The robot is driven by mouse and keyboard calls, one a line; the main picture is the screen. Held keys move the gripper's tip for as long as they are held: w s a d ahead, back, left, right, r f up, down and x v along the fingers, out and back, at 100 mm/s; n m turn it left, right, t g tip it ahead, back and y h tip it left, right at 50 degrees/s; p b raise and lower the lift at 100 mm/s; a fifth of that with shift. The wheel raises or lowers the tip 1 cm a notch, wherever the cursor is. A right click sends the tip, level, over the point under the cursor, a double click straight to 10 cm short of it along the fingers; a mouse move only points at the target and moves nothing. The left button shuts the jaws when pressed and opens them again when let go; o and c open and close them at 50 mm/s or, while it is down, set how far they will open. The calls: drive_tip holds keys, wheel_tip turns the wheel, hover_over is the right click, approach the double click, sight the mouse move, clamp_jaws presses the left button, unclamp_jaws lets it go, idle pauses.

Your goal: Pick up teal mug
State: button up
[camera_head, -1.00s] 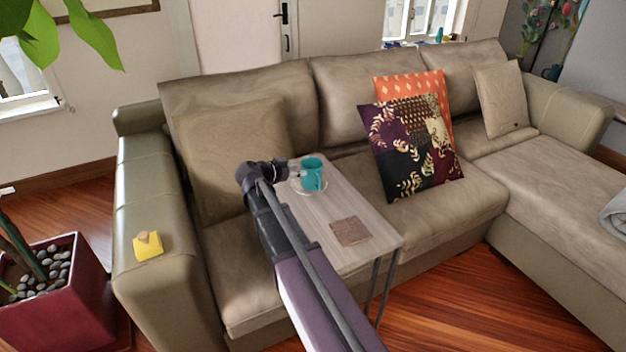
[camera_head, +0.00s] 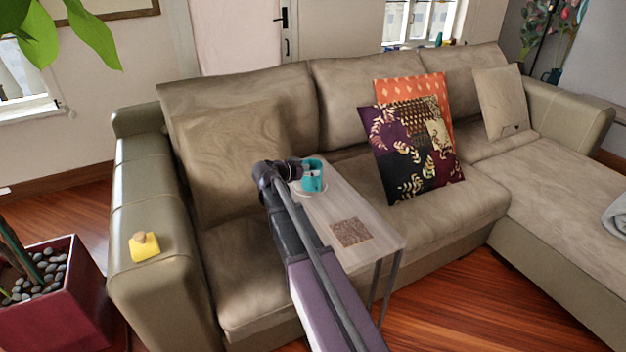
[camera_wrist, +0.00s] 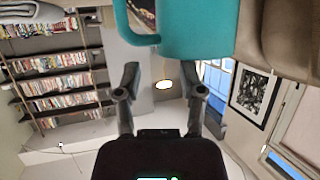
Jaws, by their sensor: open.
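The teal mug (camera_head: 312,177) stands upright on a white saucer (camera_head: 311,191) at the far end of a narrow side table (camera_head: 360,208). My gripper (camera_head: 300,170) is at table-top height, close to the left side of the mug. In the wrist view the mug (camera_wrist: 195,30) fills the top middle, with its handle (camera_wrist: 138,32) at its left. My gripper (camera_wrist: 160,80) is open there, its two fingers apart and empty, pointing at the mug. In the head view my arm hides part of the table's left edge.
A brown square coaster (camera_head: 351,232) lies on the table nearer the front. The beige sofa (camera_head: 455,205) surrounds the table, with patterned cushions (camera_head: 415,150) at right. A yellow object (camera_head: 144,247) sits on the left armrest. A potted plant (camera_head: 50,285) stands at lower left.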

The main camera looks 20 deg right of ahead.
sight(321, 169)
drive_tip(key=shift+b+x, duration=0.75)
drive_tip(key=shift+x, duration=1.5)
clamp_jaws()
